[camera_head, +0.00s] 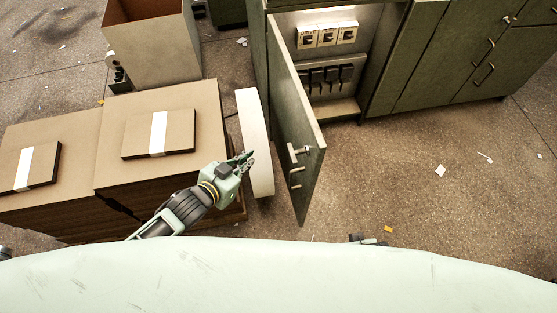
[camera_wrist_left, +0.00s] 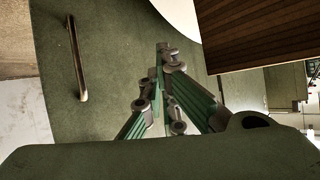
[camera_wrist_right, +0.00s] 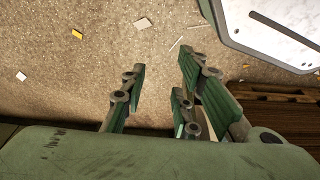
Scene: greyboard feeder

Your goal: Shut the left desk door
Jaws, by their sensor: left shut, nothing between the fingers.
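The left desk door (camera_head: 290,115) is a dark green panel that stands wide open, swung out toward me from the green cabinet (camera_head: 428,55). It has metal handles on its face near the free edge. My left gripper (camera_head: 249,160) is shut and empty, to the left of the door and apart from it in the head view. In the left wrist view its fingertips (camera_wrist_left: 163,52) meet in front of a green surface with a bar handle (camera_wrist_left: 76,58). My right gripper (camera_wrist_right: 158,80) is open and empty above the floor; only a bit shows in the head view.
A white curved panel (camera_head: 255,140) stands between my left gripper and the door. Cardboard stacks (camera_head: 205,105) lie on the left, with a large open box (camera_head: 155,55) behind. Switches (camera_head: 327,35) sit inside the cabinet. The floor right of the door is mostly clear, with small scraps.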

